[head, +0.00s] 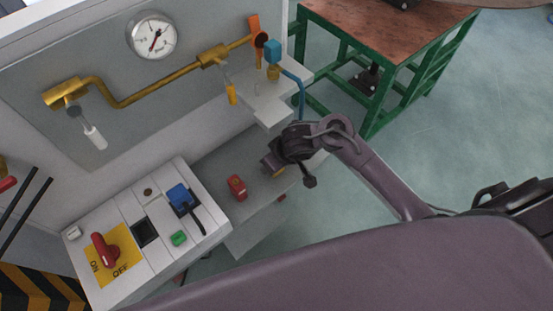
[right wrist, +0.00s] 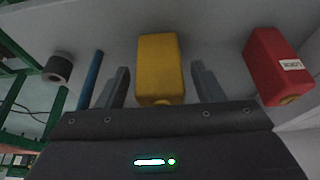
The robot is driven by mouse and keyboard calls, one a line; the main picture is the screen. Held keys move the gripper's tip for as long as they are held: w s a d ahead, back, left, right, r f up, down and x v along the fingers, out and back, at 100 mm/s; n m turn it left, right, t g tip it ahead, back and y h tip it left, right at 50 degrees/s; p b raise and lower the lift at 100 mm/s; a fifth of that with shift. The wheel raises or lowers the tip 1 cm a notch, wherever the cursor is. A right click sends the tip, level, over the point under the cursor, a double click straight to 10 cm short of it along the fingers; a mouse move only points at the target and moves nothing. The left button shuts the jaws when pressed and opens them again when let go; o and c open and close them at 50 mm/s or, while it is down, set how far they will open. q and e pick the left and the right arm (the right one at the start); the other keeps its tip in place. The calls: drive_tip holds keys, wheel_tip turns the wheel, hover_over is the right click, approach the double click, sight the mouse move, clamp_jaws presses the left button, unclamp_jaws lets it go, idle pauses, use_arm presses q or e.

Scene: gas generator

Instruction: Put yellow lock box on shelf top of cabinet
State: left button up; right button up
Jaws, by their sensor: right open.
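The yellow lock box (right wrist: 160,68) stands on a grey shelf surface in the right wrist view. My right gripper (right wrist: 160,82) is open, with one finger on each side of the yellow box and a visible gap at both sides. In the head view the right gripper (head: 276,167) is over the lower grey shelf (head: 215,158) of the cabinet, and only a small bit of the yellow box (head: 279,172) shows beneath it. A higher white shelf (head: 262,101) juts from the cabinet above. My left gripper is not in view.
A red lock box (head: 237,187) stands beside the yellow one; it also shows in the right wrist view (right wrist: 276,66). A blue-topped valve (head: 273,55) and blue hose (head: 297,90) are near the higher shelf. A control panel (head: 145,235) is at lower left, a green-framed table (head: 385,35) behind.

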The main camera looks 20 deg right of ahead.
use_arm(q)
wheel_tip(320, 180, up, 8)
drive_tip(key=p, duration=0.8)
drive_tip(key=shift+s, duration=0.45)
use_arm(e)
drive_tip(key=v, duration=1.2)
drive_tip(key=shift+r, duration=0.15)
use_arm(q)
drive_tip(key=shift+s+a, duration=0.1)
